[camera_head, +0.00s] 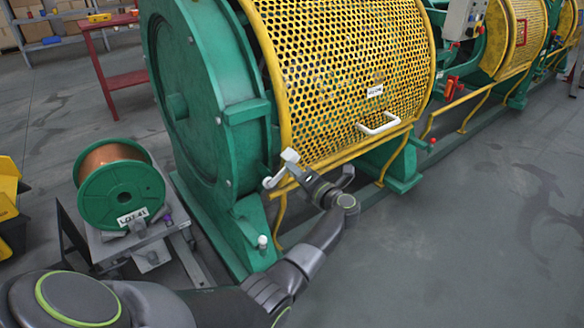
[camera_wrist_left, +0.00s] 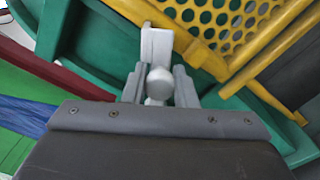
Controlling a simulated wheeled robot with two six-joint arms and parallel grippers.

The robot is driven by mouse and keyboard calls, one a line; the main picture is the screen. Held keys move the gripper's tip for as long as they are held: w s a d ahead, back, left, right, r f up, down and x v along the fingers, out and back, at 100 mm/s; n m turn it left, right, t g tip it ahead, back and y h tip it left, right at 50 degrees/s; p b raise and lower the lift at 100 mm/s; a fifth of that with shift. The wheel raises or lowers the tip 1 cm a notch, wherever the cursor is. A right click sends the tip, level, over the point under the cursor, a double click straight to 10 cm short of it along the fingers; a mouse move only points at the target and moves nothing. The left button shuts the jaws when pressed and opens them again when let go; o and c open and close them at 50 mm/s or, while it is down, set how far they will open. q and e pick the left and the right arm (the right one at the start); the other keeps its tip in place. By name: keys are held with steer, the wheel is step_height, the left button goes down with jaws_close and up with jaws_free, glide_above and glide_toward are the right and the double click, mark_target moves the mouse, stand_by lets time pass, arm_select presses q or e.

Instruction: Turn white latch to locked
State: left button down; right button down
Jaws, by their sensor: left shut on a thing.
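The white latch (camera_head: 290,156) is at the lower left corner of the yellow perforated guard (camera_head: 345,70), beside the green end housing. In the left wrist view the latch (camera_wrist_left: 156,48) is a pale bar with a round knob (camera_wrist_left: 160,84) at its near end. My left gripper (camera_head: 282,170) is at the latch. In the wrist view its two grey fingers (camera_wrist_left: 159,88) stand on either side of the knob, shut on it. The latch's pivot and any lock marking are hidden or too small to tell. My right gripper is in neither view.
A white handle (camera_head: 378,124) sits on the guard, right of the latch. A green spool with copper wire (camera_head: 118,190) rests on a grey stand at left. Yellow bins (camera_head: 8,200) stand at the far left. The floor at right (camera_head: 490,240) is clear.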

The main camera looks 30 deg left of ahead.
arm_select(q)
steer(key=m, duration=0.1)
steer(key=f+m, duration=0.1)
steer(key=shift+w+d+f+m, duration=0.2)
steer(key=shift+w+f+m, duration=0.1)
steer(key=shift+w+m, duration=0.1)
steer(key=shift+w+f+m, duration=0.1)
steer(key=shift+f+m, duration=0.95)
steer(key=shift+m, duration=0.65)
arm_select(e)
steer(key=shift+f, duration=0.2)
arm_select(q)
steer(key=c, duration=1.2)
jaws_free()
steer(key=shift+f, duration=0.1)
steer(key=shift+o, duration=0.2)
steer(key=shift+d, duration=0.1)
